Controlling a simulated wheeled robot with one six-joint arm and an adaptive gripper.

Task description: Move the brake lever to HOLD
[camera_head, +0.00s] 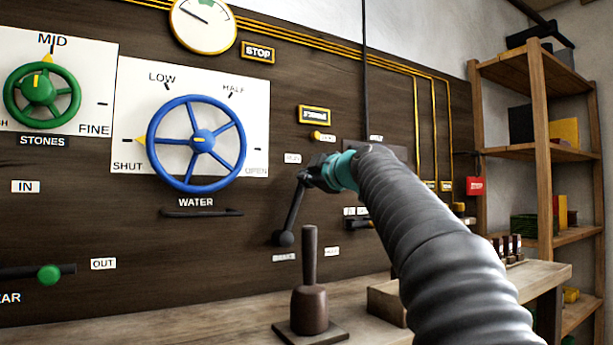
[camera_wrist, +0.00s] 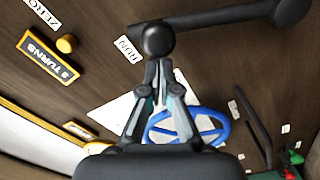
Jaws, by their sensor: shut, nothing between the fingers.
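The brake lever (camera_head: 292,213) is a dark bar on the wooden panel, its round hub low and its arm leaning up and right. Its knob end is beside my gripper (camera_head: 318,172), which partly hides it. In the wrist view the lever's bar (camera_wrist: 225,22) runs from the hub at upper right to a round black knob (camera_wrist: 158,38). My gripper (camera_wrist: 158,65) is shut and empty, its fingertips at the knob; I cannot tell whether they touch it. The RUN label (camera_wrist: 128,48) is close beside the knob. I cannot read a HOLD label.
The blue WATER wheel (camera_head: 201,141) and green STONES wheel (camera_head: 39,90) are on the panel to the left. A wooden post on a base (camera_head: 309,305) stands on the bench (camera_head: 180,325) below the lever. Shelves (camera_head: 543,120) stand at right.

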